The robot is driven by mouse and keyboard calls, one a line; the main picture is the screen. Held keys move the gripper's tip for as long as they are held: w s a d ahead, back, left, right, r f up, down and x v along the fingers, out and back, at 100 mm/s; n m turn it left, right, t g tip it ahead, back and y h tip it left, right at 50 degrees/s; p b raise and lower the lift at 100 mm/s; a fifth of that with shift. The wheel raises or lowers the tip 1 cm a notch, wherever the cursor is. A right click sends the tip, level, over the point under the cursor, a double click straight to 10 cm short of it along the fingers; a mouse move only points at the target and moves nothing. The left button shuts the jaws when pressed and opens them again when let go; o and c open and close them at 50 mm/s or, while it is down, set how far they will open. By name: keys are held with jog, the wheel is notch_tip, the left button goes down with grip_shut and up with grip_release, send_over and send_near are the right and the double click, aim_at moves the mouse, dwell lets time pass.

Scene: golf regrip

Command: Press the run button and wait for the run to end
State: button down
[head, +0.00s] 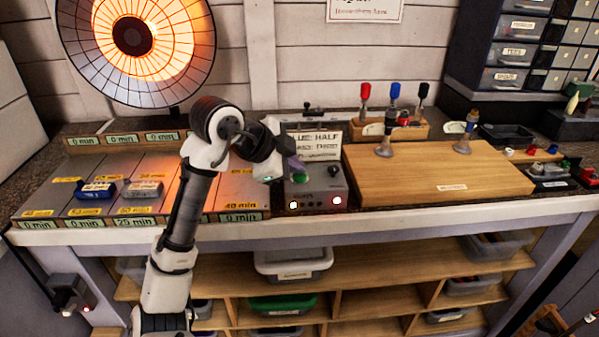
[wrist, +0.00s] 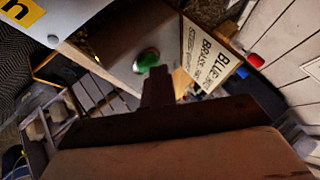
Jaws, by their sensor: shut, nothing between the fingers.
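The grey control box (head: 318,186) stands on the bench near the middle in the head view. Its green button (head: 300,178) is on the sloping top face, and it also shows in the wrist view (wrist: 148,60). My gripper (head: 295,168) is shut and empty, just above the button. In the wrist view the shut fingers (wrist: 157,88) point toward the green button; whether they touch it I cannot tell. A white light and a reddish light glow on the box's front. A sign card (head: 316,146) stands behind the box, partly hidden by my arm.
A glowing round heater (head: 135,37) stands at the back left above a panel of zones with minute labels. A dark blue block (head: 95,190) and a grey block (head: 141,189) lie there. A wooden board (head: 440,172) lies right of the box, with a rack of clubs (head: 395,127) behind it.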

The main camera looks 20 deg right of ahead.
aim_at(295, 177)
jog(key=shift+r+p, duration=0.6)
jog(key=shift+r, duration=0.25)
notch_tip(295, 177, up, 5)
jog(key=p, duration=0.4)
dwell(0.4)
